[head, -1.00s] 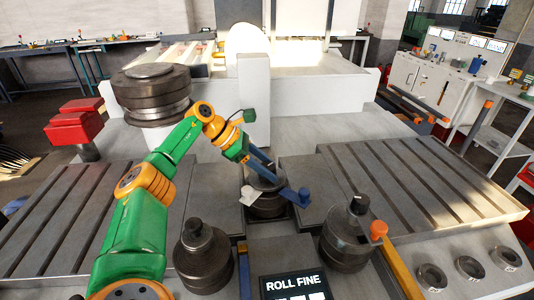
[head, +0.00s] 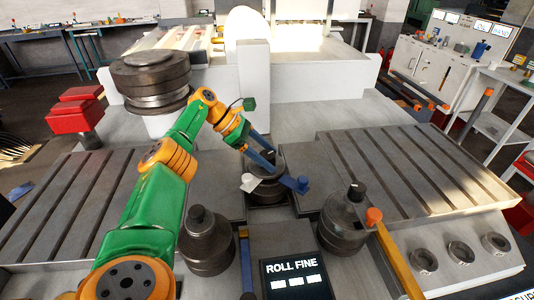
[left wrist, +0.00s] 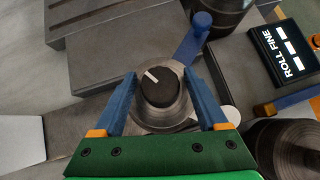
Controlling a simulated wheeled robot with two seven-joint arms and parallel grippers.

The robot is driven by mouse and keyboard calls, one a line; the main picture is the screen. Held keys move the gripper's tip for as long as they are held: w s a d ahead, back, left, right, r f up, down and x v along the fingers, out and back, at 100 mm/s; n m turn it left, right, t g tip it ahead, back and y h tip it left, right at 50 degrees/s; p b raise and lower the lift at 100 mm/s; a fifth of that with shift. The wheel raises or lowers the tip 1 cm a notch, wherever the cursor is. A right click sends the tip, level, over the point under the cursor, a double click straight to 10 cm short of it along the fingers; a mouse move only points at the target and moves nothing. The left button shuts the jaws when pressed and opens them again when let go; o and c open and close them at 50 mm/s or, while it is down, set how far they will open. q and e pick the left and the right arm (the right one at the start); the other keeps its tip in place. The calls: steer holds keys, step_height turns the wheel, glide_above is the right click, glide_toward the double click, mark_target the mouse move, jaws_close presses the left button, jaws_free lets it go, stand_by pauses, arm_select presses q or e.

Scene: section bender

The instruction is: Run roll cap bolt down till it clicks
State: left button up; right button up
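The roll cap bolt (left wrist: 159,87) is a dark round cap with a white mark on top, upright at the centre of the left wrist view. It sits on the grey middle roll (head: 266,191). My left gripper (left wrist: 161,76) is open, with one blue finger on each side of the cap. Gaps show between the fingers and the cap. In the head view my left gripper (head: 268,163) is over the middle roll and hides most of the cap. A display (head: 292,277) reads "ROLL FINE" above several white bars. My right gripper is not in view.
A blue lever (head: 297,186) sticks out beside the middle roll, close to my fingers. Two capped rolls stand in front, left (head: 206,244) and right (head: 343,222). Slotted tables lie left (head: 60,205) and right (head: 425,170). An orange-tipped bar (head: 394,258) rises at the right.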

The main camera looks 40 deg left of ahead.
arm_select(q)
steer(key=shift+o, duration=0.2)
steer(key=shift+r, duration=0.1)
steer(key=shift+r, duration=0.4)
steer(key=shift+w+r, duration=0.1)
steer(key=shift+r, duration=0.8)
steer(key=s+d+r+b, duration=0.6)
steer(key=s+d+r, duration=0.3)
steer(key=s+r, duration=0.1)
steer(key=shift+s+r, duration=0.15)
steer(key=shift+s, duration=0.35)
